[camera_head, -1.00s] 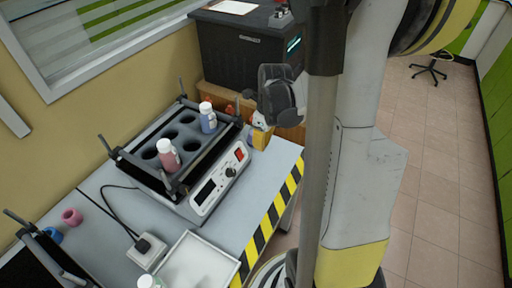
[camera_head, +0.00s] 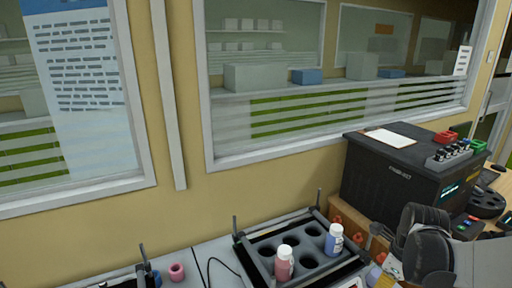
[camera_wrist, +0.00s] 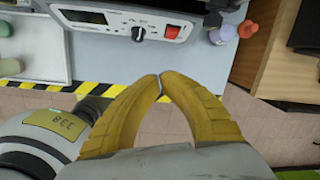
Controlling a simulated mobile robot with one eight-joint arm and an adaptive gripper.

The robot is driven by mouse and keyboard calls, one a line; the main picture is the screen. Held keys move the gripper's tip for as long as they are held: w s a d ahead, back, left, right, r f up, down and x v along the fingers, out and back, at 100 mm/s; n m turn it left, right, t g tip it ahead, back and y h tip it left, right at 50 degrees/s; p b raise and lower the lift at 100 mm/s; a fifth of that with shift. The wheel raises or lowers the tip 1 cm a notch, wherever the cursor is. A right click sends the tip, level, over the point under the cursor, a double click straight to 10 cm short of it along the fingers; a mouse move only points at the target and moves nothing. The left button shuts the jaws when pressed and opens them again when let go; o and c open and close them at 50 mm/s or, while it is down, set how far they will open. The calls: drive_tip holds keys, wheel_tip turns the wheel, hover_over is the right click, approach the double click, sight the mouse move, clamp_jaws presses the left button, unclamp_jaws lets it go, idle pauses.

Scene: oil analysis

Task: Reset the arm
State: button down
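My gripper (camera_wrist: 160,82) shows in the wrist view with its two yellow fingers meeting at the tips, and nothing shows between them. It is over the floor just off the striped front edge of the bench (camera_wrist: 88,88). In the head view the dark end of my arm is at the lower right, beside the black analyser box (camera_head: 400,185), and the fingers are mostly cut off there.
A shaker with round holes (camera_head: 265,250) holds a red-labelled bottle (camera_head: 284,265) and a blue-labelled bottle (camera_head: 334,240). Its knob panel shows in the wrist view (camera_wrist: 115,18). The window wall stands behind.

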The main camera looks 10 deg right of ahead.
drive_tip(key=s+a+r+n+t, duration=0.2)
drive_tip(key=a+r+n, duration=0.4)
drive_tip(key=n, duration=0.8)
drive_tip(key=s+a+r+n+t, duration=0.3)
drive_tip(key=s+a+r+n, duration=0.1)
drive_tip(key=a+n, duration=0.8)
drive_tip(key=shift+s+a+r+n, duration=0.2)
drive_tip(key=shift+s+r+n, duration=0.1)
drive_tip(key=shift+r+n, duration=0.65)
drive_tip(key=shift+f, duration=0.1)
